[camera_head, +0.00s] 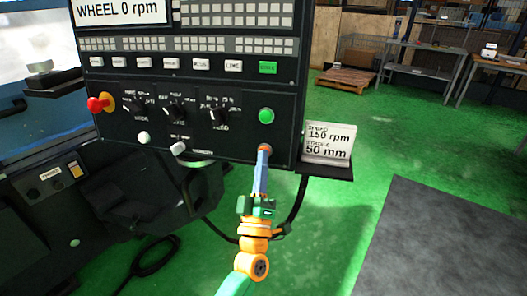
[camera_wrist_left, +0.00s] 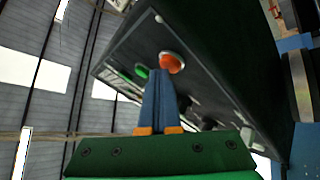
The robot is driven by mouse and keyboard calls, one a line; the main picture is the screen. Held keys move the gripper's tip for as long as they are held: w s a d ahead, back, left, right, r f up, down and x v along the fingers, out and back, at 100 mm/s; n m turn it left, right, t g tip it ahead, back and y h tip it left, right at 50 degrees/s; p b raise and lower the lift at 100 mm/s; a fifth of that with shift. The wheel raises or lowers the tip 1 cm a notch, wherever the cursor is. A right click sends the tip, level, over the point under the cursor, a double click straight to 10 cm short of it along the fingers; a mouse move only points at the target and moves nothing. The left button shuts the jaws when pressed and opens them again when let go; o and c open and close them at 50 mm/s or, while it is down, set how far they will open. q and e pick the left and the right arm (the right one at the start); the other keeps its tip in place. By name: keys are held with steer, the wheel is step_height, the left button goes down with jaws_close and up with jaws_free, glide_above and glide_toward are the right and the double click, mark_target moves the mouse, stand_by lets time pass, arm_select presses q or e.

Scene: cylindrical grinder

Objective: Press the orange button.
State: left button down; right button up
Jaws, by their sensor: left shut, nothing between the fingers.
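The orange button (camera_wrist_left: 172,62), with a pale ring around it, sits on the dark control panel. In the wrist view it is at the tips of my left gripper (camera_wrist_left: 160,74), slightly to the right of them. In the head view my left gripper (camera_head: 263,156) points up at the panel's lower right, below the green round button (camera_head: 266,115). An orange-red patch (camera_head: 265,147) shows at its tips, and the fingers cover most of that spot. The blue fingers are shut together with nothing between them. I cannot tell whether they touch the button. My right gripper is not in view.
A red mushroom knob (camera_head: 98,104) is at the panel's left, with black dials (camera_head: 176,111) between. A sign reading 150 rpm and 50 mm (camera_head: 330,143) stands on a small shelf right of the gripper.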

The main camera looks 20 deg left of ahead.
arm_select(q)
steer(key=shift+s+r+p, duration=0.1)
steer(key=shift+s+p, duration=0.25)
steer(key=shift+s, duration=0.25)
steer(key=s+p, duration=0.2)
steer(key=s, duration=0.1)
steer(key=s+p, duration=0.1)
steer(key=s, duration=0.1)
steer(key=shift+d+r, duration=0.1)
steer(key=shift+r, duration=0.3)
